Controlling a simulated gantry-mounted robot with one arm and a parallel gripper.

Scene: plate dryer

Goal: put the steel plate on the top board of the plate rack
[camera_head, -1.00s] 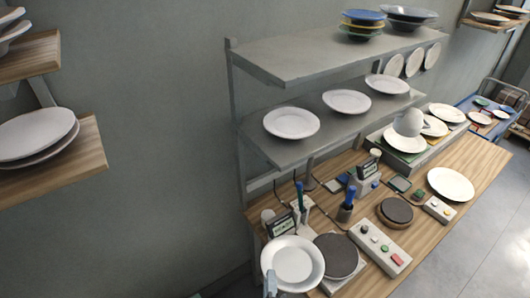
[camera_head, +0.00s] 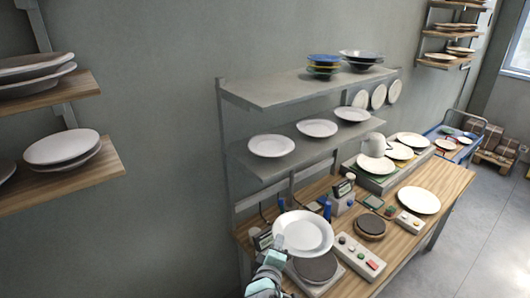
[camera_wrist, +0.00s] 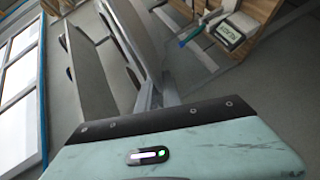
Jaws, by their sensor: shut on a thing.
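A round, pale, shiny plate (camera_head: 303,234) is held at its lower left rim by my gripper (camera_head: 274,257) in the head view. I take it to be the steel plate; its colour looks near white. It hangs above the left part of the wooden worktop, its upper face turned to the camera. The grey plate rack stands against the wall, with its top board (camera_head: 265,92) and lower board (camera_head: 250,162), both higher than the plate.
The lower board holds white plates (camera_head: 271,146). Below are a round burner (camera_head: 315,268) and a button box (camera_head: 358,256). Wooden shelves (camera_head: 70,178) jut at left.

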